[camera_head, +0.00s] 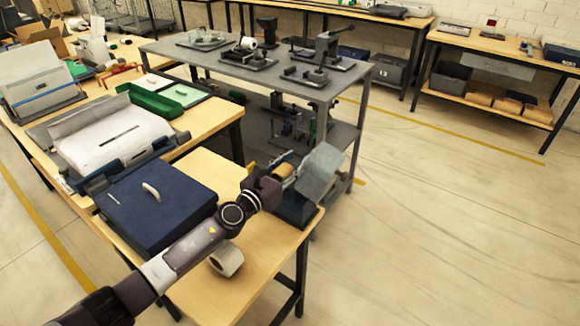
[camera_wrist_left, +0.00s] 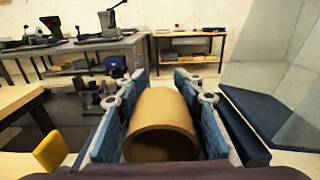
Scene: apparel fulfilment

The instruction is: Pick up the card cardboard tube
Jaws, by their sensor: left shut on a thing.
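The card cardboard tube (camera_wrist_left: 162,112) is a short, hollow brown cylinder. In the left wrist view it lies between the blue pads of my left gripper (camera_wrist_left: 160,120), its open end facing the camera. My left gripper is shut on it. In the head view the gripper (camera_head: 280,172) is at the right end of the near wooden table, and a small brown part of the tube (camera_head: 285,171) shows by a clear panel. Whether the tube touches anything below cannot be told. My right gripper is not in view.
A clear panel (camera_head: 319,172) on a dark blue base (camera_head: 294,209) stands close to the gripper. A pale roll (camera_head: 227,260) and a navy box (camera_head: 150,208) are on the wooden table (camera_head: 262,262). A grey workbench (camera_head: 215,62) with fixtures stands behind. The floor at right is clear.

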